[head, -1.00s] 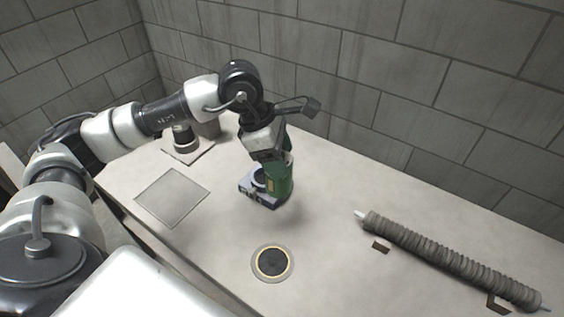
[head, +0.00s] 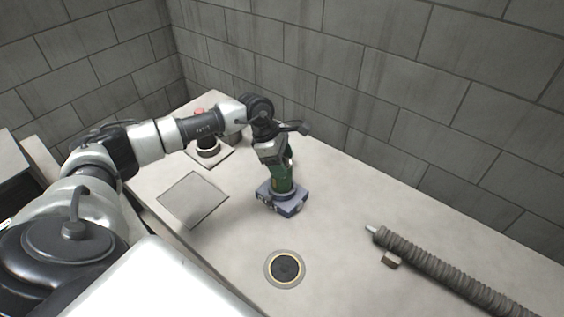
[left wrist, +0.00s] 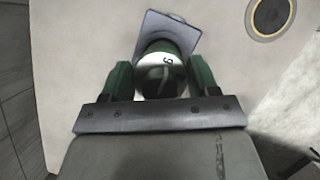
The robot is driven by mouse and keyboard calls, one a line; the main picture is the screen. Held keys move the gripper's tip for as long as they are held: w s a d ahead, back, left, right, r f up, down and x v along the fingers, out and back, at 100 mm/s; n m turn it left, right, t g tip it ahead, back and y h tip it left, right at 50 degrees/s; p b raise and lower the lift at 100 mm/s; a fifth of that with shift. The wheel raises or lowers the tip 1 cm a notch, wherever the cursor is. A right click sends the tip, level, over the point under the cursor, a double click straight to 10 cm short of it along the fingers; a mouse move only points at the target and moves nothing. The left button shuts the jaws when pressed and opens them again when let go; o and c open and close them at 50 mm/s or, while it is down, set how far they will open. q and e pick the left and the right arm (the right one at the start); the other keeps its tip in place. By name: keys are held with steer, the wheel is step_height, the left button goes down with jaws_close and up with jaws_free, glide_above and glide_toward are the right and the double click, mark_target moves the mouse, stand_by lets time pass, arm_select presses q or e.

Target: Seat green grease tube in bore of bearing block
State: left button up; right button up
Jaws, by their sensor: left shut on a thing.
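The green grease tube (head: 284,184) stands about upright over the blue-grey bearing block (head: 291,208), and its lower end meets the block's top at the bore. How deep it sits in the bore is hidden. My left gripper (head: 277,166) is shut on the tube from above. In the left wrist view the green fingers of the gripper (left wrist: 160,70) lie on both sides of the tube (left wrist: 166,47), whose pale end bears a dark mark. The block (left wrist: 184,36) shows beyond the tube there. My right gripper is not in view.
A round dark disc with a yellow ring (head: 285,268) lies in front of the block. A flat grey square plate (head: 193,199) lies to the left. A ribbed grey tube (head: 440,268) lies at the right.

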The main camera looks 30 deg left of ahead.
arm_select(q)
steer(key=shift+f, duration=1.05)
steer(key=o, duration=1.4)
steer(key=shift+r, duration=0.1)
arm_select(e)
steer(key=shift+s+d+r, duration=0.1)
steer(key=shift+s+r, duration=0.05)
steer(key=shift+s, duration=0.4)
arm_select(q)
steer(key=shift+r, duration=0.2)
steer(key=shift+a+r, duration=0.15)
steer(key=shift+r, duration=0.1)
steer(key=b+v, duration=0.2)
steer(key=v, duration=0.9)
steer(key=shift+r, duration=0.15)
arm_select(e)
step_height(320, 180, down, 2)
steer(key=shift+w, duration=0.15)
